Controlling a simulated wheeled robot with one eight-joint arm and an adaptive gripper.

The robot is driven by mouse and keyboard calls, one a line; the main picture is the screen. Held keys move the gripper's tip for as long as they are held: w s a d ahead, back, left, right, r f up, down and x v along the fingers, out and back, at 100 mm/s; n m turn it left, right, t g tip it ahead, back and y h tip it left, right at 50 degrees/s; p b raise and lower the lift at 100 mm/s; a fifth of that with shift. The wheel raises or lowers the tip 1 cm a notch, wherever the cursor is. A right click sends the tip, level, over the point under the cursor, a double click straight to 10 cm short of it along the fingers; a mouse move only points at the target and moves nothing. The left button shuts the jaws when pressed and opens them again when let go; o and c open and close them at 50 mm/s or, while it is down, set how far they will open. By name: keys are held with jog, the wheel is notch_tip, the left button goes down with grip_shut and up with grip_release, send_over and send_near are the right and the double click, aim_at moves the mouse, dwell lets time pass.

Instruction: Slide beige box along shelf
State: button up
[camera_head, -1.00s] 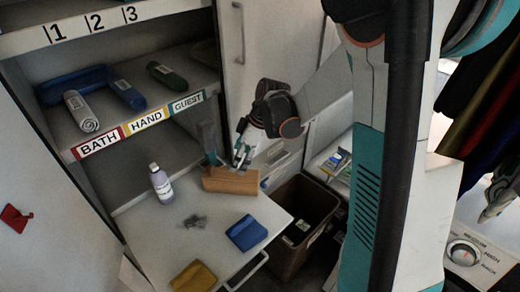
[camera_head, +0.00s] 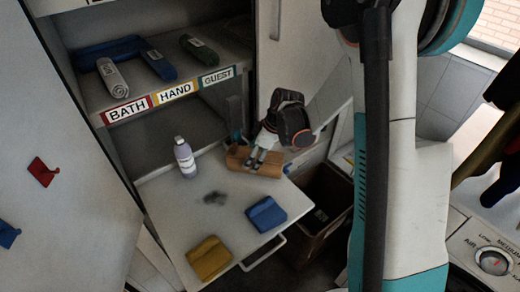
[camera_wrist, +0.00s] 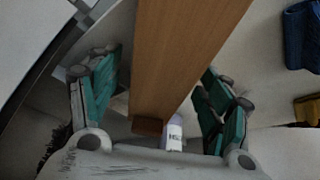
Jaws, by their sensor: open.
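The beige box (camera_head: 268,169), a long wood-brown block, lies on the white pull-out shelf (camera_head: 222,232) near its back right corner. My gripper (camera_head: 258,159) is over the box, with its fingers reaching down to it and partly covering it in the head view. In the wrist view the box (camera_wrist: 185,50) runs lengthwise between the two open green-padded fingers (camera_wrist: 160,75). Gaps show on both sides, so the fingers are around it but not closed on it. Whether a fingertip touches it I cannot tell.
A white bottle (camera_head: 185,158) stands left of the box. A blue folded cloth (camera_head: 266,214), a yellow folded cloth (camera_head: 209,258) and a small grey item (camera_head: 215,197) lie in front. Rolled towels lie on the labelled shelf (camera_head: 165,95) above. A brown bin (camera_head: 325,200) stands to the right.

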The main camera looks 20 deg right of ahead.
jog(key=shift+b+x, duration=0.35)
jog(key=shift+x, duration=1.5)
jog(key=c, duration=1.3)
